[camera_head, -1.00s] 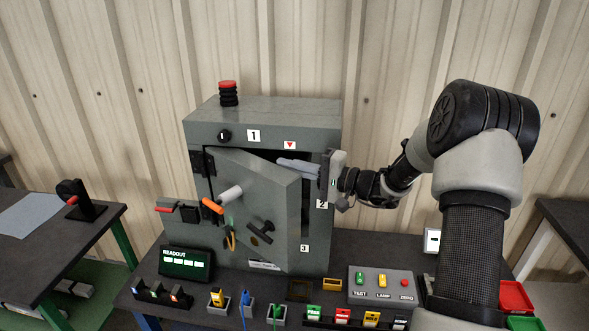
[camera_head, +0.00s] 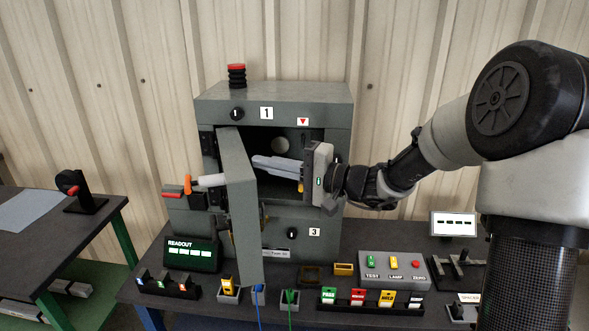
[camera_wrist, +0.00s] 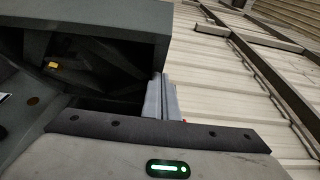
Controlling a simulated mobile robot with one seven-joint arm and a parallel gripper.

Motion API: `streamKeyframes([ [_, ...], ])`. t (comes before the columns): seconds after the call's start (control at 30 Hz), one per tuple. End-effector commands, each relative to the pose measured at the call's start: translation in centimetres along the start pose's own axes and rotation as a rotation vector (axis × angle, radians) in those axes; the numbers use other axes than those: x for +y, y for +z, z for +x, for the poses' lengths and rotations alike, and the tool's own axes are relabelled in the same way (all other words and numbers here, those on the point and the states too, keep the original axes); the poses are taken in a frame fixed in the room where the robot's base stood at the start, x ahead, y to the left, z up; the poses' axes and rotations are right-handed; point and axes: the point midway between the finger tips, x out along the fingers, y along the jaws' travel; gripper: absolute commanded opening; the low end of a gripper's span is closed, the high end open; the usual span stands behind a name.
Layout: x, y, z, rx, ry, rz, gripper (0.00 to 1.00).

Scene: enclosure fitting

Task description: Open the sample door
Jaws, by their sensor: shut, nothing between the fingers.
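The sample door (camera_head: 240,205) is a grey panel hinged at the left of the grey enclosure (camera_head: 275,108). It stands swung wide, roughly edge-on to the head camera, and the dark interior (camera_head: 287,150) shows. A handle with an orange end (camera_head: 188,185) sticks out on its left side. My gripper (camera_head: 256,162) is shut and empty, its light grey fingers pointing left across the opening, with the tips close to the door's inner side. Whether they touch it I cannot tell. In the wrist view the fingers (camera_wrist: 161,100) show beside the enclosure's dark opening (camera_wrist: 95,70).
A red-topped stack light (camera_head: 237,76) stands on the enclosure. Along the bench front are the readout (camera_head: 191,254), several coloured plugs and labelled blocks, and a button box (camera_head: 393,268). A small screen (camera_head: 453,223) stands at right. Another table (camera_head: 40,250) is at left.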

Motion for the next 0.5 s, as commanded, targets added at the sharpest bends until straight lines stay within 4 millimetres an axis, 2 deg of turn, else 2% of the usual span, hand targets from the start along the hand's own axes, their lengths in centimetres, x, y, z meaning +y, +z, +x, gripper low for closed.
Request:
streamKeyframes([
  [0.03,0.8,1.6,0.9,-0.012,0.001,-0.003,0.00],
  [0.2,0.8,5.3,3.4,-0.015,0.000,-0.006,0.00],
  [0.5,0.6,9.7,7.9,-0.013,-0.001,-0.004,0.00],
])
